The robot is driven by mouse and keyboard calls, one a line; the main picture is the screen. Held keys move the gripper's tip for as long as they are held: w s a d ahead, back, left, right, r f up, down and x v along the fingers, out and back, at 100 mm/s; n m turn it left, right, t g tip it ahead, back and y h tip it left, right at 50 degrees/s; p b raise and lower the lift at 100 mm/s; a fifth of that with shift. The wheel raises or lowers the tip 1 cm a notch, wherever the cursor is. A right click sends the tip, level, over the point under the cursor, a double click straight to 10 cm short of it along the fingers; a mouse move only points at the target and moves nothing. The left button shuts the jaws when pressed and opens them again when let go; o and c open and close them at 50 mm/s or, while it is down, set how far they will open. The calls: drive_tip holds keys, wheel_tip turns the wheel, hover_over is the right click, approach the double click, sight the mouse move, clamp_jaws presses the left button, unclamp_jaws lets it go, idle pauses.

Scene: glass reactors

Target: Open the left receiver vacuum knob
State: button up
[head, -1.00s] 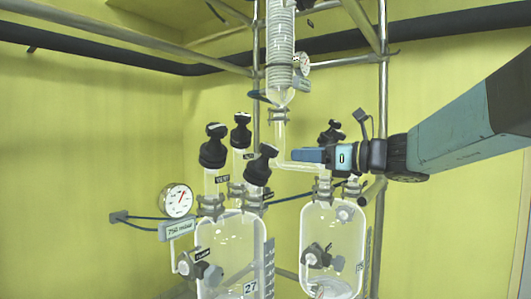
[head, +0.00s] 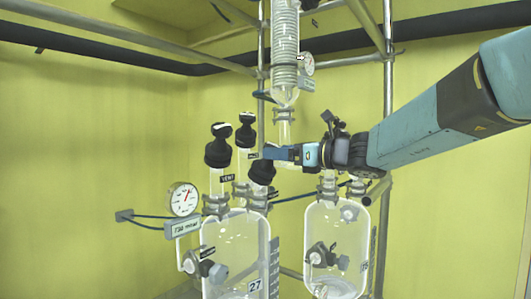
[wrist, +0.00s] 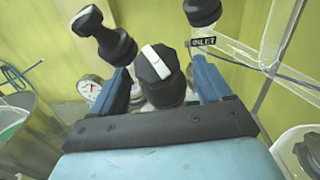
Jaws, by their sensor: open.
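The left receiver (head: 232,260) is a glass vessel with several black-capped necks. Its vent knob (head: 218,150) is at the left, and another knob (head: 246,130) stands behind. The third black knob (head: 262,172), nearest my gripper, seems to be the vacuum knob; its own label is not readable. My gripper (head: 270,153) comes in from the right, at this knob's top. In the wrist view, this knob (wrist: 158,82), with a white bar on top, sits between the two open blue fingers (wrist: 160,72). I cannot tell whether they touch it. A knob labelled INLET (wrist: 202,12) is at upper right.
The vent knob also shows just left of the fingers in the wrist view (wrist: 112,42). A dial gauge (head: 183,199) is left of the receiver. The right receiver (head: 337,245) stands below my arm. A glass condenser (head: 285,50) and metal frame pipes (head: 387,90) are behind.

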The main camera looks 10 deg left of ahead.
drive_tip(key=shift+x, duration=2.25)
drive_tip(key=shift+c, duration=0.3)
drive_tip(key=c, duration=0.9)
